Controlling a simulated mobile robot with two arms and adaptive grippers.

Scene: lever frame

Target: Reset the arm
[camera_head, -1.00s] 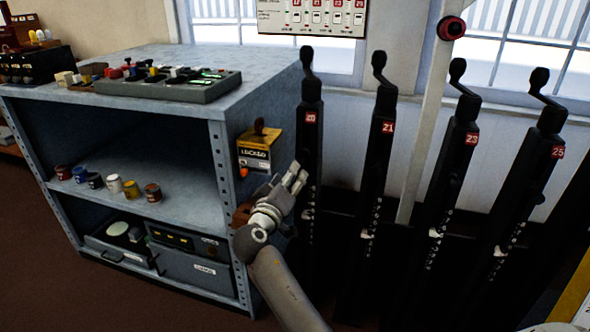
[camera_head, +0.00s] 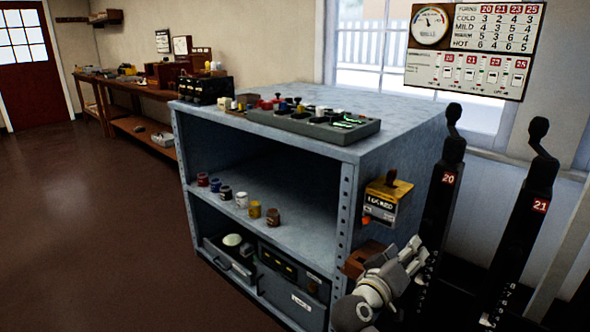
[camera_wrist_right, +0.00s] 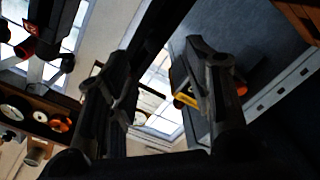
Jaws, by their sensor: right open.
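Two tall black levers with crank tops stand at the right in the head view, lever 20 (camera_head: 449,180) and lever 21 (camera_head: 535,195), each with a red number plate. My right gripper (camera_head: 415,255) is at the lower right, in front of the shelf's right side and left of lever 20. It is open, with nothing seen between its fingers. In the wrist view the two dark fingers of this gripper (camera_wrist_right: 160,80) are spread apart. The lower parts of the levers are cut off by the frame. My left gripper is not in view.
A blue-grey metal shelf (camera_head: 345,148) carries a grey control panel (camera_head: 320,125), with small paint pots (camera_head: 241,200) inside. A yellow box (camera_head: 387,200) hangs on its right side. A chart (camera_head: 475,50) with a dial is on the wall. Open floor (camera_head: 90,230) lies left.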

